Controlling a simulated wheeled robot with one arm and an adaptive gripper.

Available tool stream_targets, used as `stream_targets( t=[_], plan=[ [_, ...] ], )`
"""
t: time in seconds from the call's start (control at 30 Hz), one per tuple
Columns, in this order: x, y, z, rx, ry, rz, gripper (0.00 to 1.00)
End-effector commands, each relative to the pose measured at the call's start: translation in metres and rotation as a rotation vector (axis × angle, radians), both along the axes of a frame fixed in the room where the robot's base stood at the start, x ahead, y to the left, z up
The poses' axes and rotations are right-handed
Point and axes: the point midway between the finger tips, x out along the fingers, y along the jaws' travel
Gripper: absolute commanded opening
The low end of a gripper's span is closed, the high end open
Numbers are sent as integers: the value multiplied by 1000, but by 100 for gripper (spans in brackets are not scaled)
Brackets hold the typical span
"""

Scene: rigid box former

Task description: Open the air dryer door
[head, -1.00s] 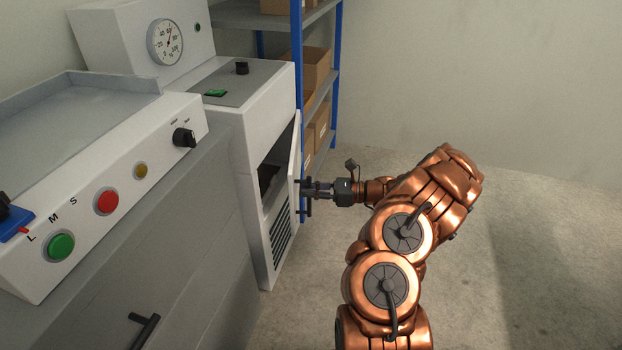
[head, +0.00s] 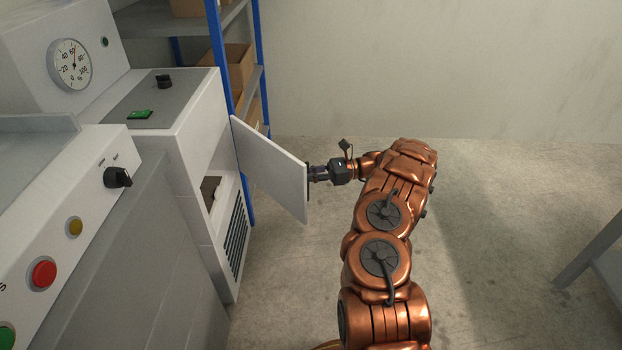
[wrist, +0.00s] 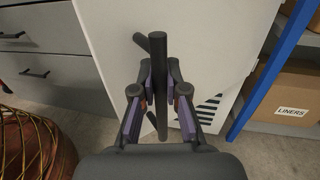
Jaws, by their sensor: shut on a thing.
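The air dryer (head: 187,150) is the white cabinet left of centre in the head view, with a gauge on top and a vent low on its front. Its door (head: 272,170) is swung well out from the front, hinged at the far side, and the dark opening shows a brown item inside. My gripper (head: 312,173) is at the door's free edge, partly hidden by the door. In the wrist view my gripper (wrist: 158,88) is shut on the dark vertical bar handle (wrist: 157,55), with a finger on each side. The door's white face (wrist: 210,45) fills the background there.
A blue-post shelf (head: 215,50) with cardboard boxes (head: 238,70) stands behind the dryer. A control panel with buttons and a knob (head: 117,177) is at the left. A grey table (head: 595,245) edges in at right. The floor between is clear.

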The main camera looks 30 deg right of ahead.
Motion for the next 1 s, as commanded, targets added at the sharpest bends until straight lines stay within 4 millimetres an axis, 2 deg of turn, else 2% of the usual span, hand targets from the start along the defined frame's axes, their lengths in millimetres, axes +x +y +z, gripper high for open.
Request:
stream_targets(
  t=[0.47,0.5,0.73,1.0],
  plan=[
    [0,-2,-2,0,3,5,0],
    [0,-2,-2,0,3,5,15],
    [1,1,-1,0,2,6,38],
    [2,0,0,-1,1,5,39]
  ],
)
